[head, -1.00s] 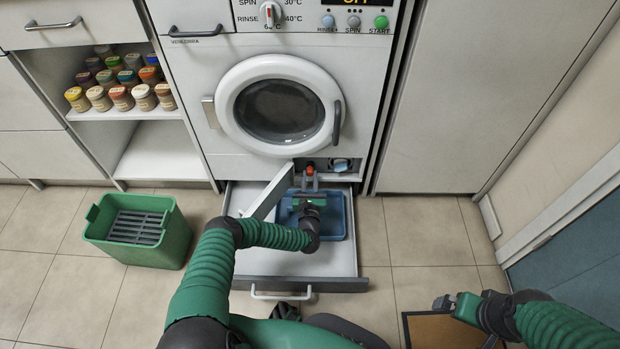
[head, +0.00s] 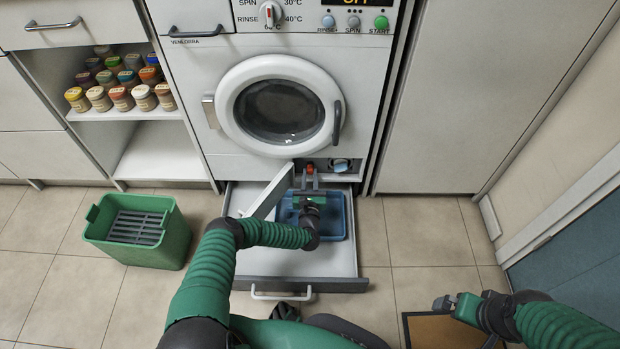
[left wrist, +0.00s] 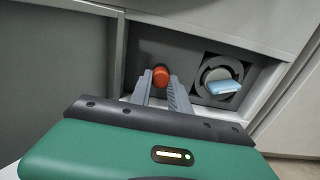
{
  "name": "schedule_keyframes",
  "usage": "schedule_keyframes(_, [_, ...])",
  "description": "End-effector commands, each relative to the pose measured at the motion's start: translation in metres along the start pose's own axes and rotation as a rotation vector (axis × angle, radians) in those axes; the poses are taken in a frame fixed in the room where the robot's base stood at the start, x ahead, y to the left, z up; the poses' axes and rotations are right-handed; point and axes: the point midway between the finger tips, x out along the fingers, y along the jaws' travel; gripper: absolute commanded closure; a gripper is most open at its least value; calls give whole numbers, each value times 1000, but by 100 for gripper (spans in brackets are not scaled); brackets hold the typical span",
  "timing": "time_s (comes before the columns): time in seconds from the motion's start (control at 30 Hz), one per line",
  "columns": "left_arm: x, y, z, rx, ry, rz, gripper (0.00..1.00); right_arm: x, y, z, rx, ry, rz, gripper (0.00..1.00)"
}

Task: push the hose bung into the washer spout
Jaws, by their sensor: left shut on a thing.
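The hose bung, a small orange-red plug (left wrist: 160,76), sits between the fingertips of my left gripper (head: 309,172). My left gripper is shut on it, at the opening low on the washer's front, and it also shows in the left wrist view (left wrist: 162,92). The bung also shows in the head view (head: 310,166). The spout is not visible; I cannot tell whether the bung touches it. My right gripper (head: 446,303) is at the lower right, away from the washer; its jaws are too small to judge.
In the opening, right of the bung, is a round grey filter cap with a pale blue grip (left wrist: 223,86). A flap (head: 270,192) stands open at its left. Below, an open drawer (head: 250,262) holds a blue tray (head: 338,234). A green crate (head: 178,245) stands left.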

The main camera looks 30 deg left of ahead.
Motion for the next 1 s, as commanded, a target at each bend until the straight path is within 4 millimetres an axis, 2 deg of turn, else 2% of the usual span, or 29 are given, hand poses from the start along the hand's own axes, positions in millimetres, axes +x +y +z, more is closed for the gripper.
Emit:
schedule_keyframes(0.07, [2,0,0,0,0,0,100,1,0,0,0,0,0,0])
schedule_keyframes(0.1, [1,0,0,0,0,-1,72,1,0,0,0,0,0,0])
schedule_keyframes(0.27, [1,0,0,0,0,0,52,0,0,0,0,0,0,0])
schedule_keyframes(0.53, [1,0,0,0,1,-1,52,0,0,0,0,0,0,0])
schedule_keyframes(0.63, [-5,0,2,0,2,0,52,-7,0,-2,0,0,0,0])
schedule_keyframes(0.83, [-40,0,6,0,5,0,52,-35,0,-8,0,0,0,0])
schedule_keyframes(1.0, [-66,0,2,0,4,0,52,-48,0,-12,0,0,0,0])
